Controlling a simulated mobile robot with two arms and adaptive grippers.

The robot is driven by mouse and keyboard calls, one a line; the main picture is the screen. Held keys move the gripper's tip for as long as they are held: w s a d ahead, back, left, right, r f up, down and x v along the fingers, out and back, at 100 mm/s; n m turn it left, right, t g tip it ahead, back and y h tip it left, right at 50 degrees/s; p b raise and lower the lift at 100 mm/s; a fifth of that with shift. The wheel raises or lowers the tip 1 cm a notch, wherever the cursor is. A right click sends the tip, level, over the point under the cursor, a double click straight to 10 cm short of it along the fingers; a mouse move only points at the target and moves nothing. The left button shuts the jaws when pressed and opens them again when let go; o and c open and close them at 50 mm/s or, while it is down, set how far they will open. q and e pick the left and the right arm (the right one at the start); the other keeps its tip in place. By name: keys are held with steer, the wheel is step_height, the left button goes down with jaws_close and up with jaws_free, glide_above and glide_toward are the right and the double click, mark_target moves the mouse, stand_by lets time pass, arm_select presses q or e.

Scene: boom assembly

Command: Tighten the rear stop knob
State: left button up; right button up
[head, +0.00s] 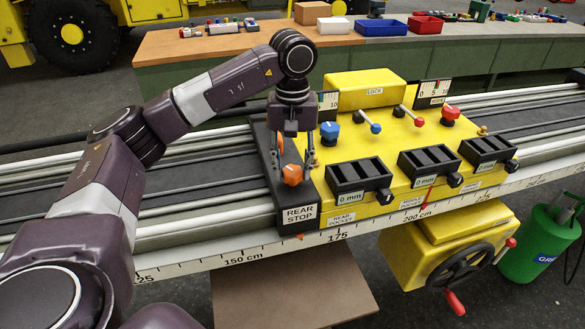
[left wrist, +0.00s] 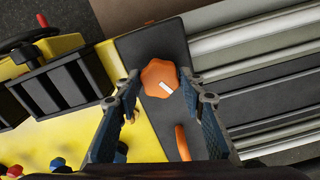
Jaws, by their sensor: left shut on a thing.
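The rear stop knob (head: 292,174) is orange and lobed, on the black rear stop block (head: 266,200) labelled REAR STOP. In the left wrist view the knob (left wrist: 158,76) shows a white mark on its top, pointing obliquely. My left gripper (head: 293,170) points down over the block, one finger on each side of the knob, shut on it. In the left wrist view the two fingertips (left wrist: 159,86) flank the knob. A second orange part (left wrist: 182,142) stands on the block nearby. My right gripper is not in view.
A yellow carriage (head: 375,140) with black pockets, a blue knob (head: 329,129) and red knobs stands right beside the block. A scale rail (head: 250,255) runs along the front. Dark rail bed extends left. A bench (head: 400,55) with bins is behind.

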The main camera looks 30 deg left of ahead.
mark_target(293, 170)
arm_select(q)
steer(key=m, duration=0.5)
steer(key=shift+w+r+m, duration=0.1)
steer(key=shift+r+m, duration=0.05)
steer(key=shift+m, duration=0.25)
stand_by(0.4)
steer(key=o, duration=1.2)
steer(key=shift+c, duration=0.2)
step_height(293, 170, up, 12)
